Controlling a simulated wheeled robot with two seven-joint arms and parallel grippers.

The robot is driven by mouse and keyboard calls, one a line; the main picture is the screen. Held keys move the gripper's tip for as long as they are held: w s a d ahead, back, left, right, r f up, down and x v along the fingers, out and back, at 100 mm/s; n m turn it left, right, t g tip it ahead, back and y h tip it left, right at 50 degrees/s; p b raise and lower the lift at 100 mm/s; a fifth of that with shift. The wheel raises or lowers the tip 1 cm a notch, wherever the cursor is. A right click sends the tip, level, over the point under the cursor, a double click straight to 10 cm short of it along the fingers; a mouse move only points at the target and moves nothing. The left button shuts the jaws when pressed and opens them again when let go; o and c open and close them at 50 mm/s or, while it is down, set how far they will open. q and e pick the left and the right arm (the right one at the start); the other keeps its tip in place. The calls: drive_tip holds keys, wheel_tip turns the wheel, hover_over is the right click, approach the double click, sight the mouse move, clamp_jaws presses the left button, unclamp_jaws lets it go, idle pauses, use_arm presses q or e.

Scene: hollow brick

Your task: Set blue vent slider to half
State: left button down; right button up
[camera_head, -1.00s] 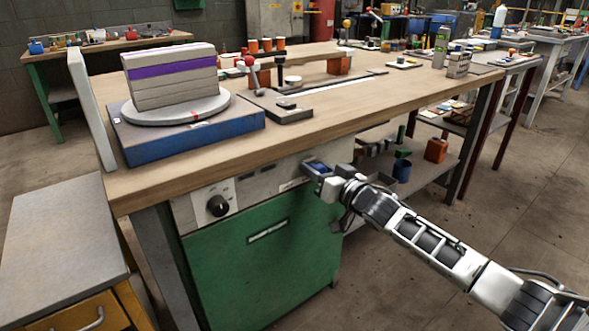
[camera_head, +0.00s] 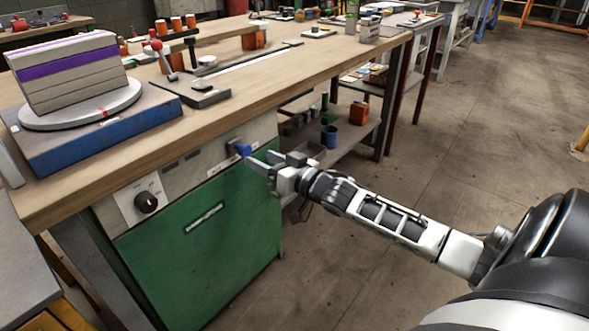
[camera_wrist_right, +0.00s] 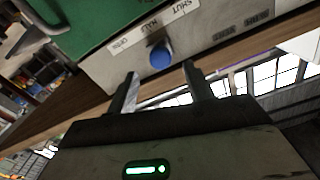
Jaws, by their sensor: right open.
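The blue vent slider (camera_head: 243,149) sticks out of the grey front panel under the bench top, above the green door. In the right wrist view the blue knob (camera_wrist_right: 161,55) stands beside the label that reads HALF, between SHUT and OPEN. My right gripper (camera_head: 261,159) is just in front of it, with its fingers pointing at the panel. In the right wrist view the two fingers (camera_wrist_right: 160,75) are apart, with nothing between them, and the knob shows beyond their tips. My left gripper is not in view.
A black rotary knob (camera_head: 146,202) is on the same panel at the left. The green door (camera_head: 205,250) is below. The wooden bench top (camera_head: 240,85) overhangs the panel and holds a turntable with bricks. Open floor lies to the right.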

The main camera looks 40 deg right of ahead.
drive_tip(key=s+d+p, duration=0.1)
drive_tip(key=s, duration=0.7)
drive_tip(key=shift+s+d+p, duration=0.25)
drive_tip(key=shift+d+p, duration=0.05)
drive_tip(key=shift+p, duration=0.05)
